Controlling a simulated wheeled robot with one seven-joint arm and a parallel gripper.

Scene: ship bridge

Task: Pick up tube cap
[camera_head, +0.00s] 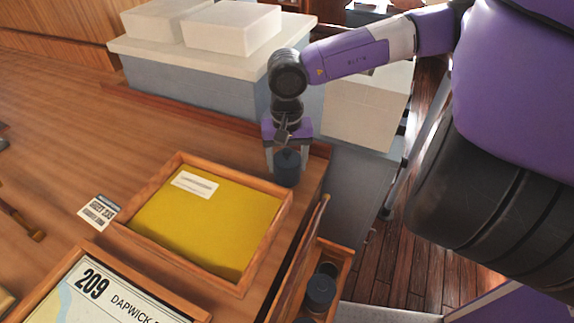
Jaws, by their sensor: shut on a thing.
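The tube cap (287,170) is a small dark blue-grey cylinder near the right edge of the wooden desk, by the far right corner of a tray. My gripper (286,158) points down over it and its fingers are shut on its upper part. The cap looks upright. I cannot tell whether its underside touches the desk.
A wooden tray (153,186) holding a yellow folder lies just left of the cap. A framed chart (110,290) is at the front. A wooden rack (340,262) on the desk's right side holds dark cylinders (320,291). White boxes (232,27) stand behind.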

